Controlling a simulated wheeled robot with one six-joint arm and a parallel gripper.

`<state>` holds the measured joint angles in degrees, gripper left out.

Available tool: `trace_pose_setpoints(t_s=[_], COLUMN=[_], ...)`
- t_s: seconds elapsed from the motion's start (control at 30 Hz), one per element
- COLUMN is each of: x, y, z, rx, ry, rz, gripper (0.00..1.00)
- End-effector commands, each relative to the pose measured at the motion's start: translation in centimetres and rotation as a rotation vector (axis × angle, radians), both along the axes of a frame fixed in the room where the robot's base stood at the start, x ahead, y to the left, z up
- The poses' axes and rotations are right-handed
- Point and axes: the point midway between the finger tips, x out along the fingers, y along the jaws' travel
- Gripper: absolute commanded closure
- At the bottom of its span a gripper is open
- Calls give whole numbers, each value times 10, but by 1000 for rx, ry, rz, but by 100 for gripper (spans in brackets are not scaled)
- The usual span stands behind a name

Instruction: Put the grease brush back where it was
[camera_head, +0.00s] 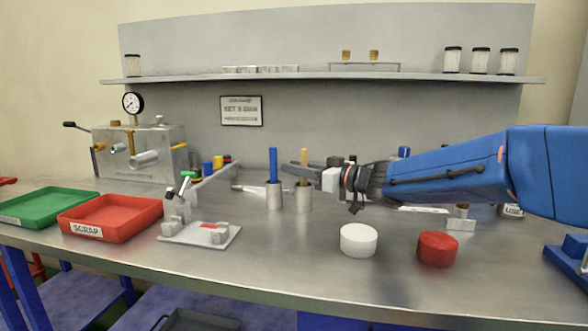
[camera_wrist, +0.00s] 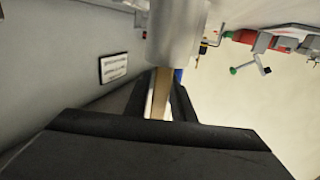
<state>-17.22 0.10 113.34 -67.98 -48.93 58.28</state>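The wooden-handled brush (camera_head: 304,156), which I take for the grease brush, stands upright with its lower end in the right-hand metal cup (camera_head: 303,196). My gripper (camera_head: 300,167) reaches in level from the right at handle height. The metal cup (camera_wrist: 178,35) fills the top middle there. The brush's lower end is hidden in the cup. A second metal cup (camera_head: 274,196) with a blue handle (camera_head: 273,164) stands just left.
A white round lid (camera_head: 358,239) and a red one (camera_head: 438,248) lie near the front edge. A small fixture (camera_head: 200,233), a red scrap tray (camera_head: 110,215) and a green tray (camera_head: 48,206) are on the left. The bench front between fixture and white lid is clear.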

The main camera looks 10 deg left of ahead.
Motion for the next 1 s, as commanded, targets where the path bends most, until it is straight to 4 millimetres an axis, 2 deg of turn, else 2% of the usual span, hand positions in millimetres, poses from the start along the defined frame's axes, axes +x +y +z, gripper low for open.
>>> trace_pose_setpoints(t_s=[0.3, 0.53, 0.73, 1.0], x=[-27, -45, -52, -54], y=[-53, -85, -97, -99], z=[1, 1, 0, 0], rx=[0, 1, 0, 0], ry=[-1, 0, 0, 0], rz=[-5, -3, -2, -1], gripper=[78, 78, 78, 78])
